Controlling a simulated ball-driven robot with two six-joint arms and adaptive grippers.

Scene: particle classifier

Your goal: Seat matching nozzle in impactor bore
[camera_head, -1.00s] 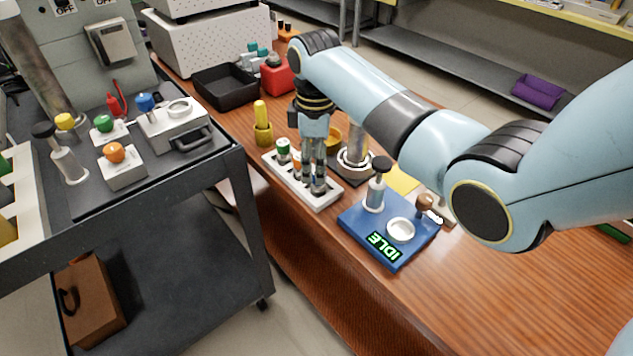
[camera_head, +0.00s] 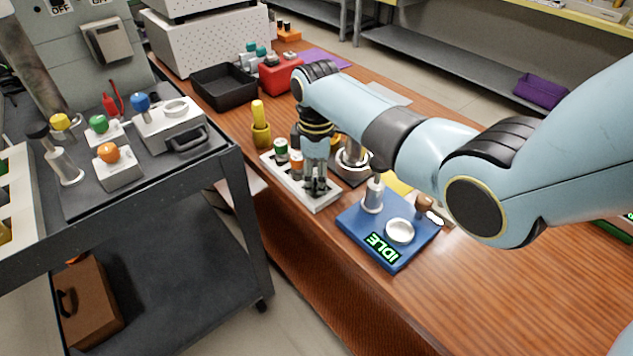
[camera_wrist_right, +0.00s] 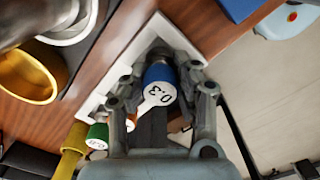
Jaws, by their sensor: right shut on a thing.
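My right gripper (camera_head: 316,190) is at the front end of the white nozzle rack (camera_head: 327,205), pointing down. It is shut on a nozzle with a blue band (camera_wrist_right: 158,74) and a white face marked 0.3 (camera_wrist_right: 157,95), which shows between the fingers in the right wrist view. I cannot tell whether the nozzle still touches the rack. A green-banded nozzle (camera_head: 281,150) and an orange-banded nozzle (camera_head: 296,163) stand in the rack behind. A silver cylinder on a dark base (camera_head: 353,160), seemingly the impactor, stands right of the rack; my arm partly covers it, and its bore is hidden. My left gripper is out of view.
A blue device (camera_head: 395,245) reading IDLE sits right of the rack. The table's near right is clear.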

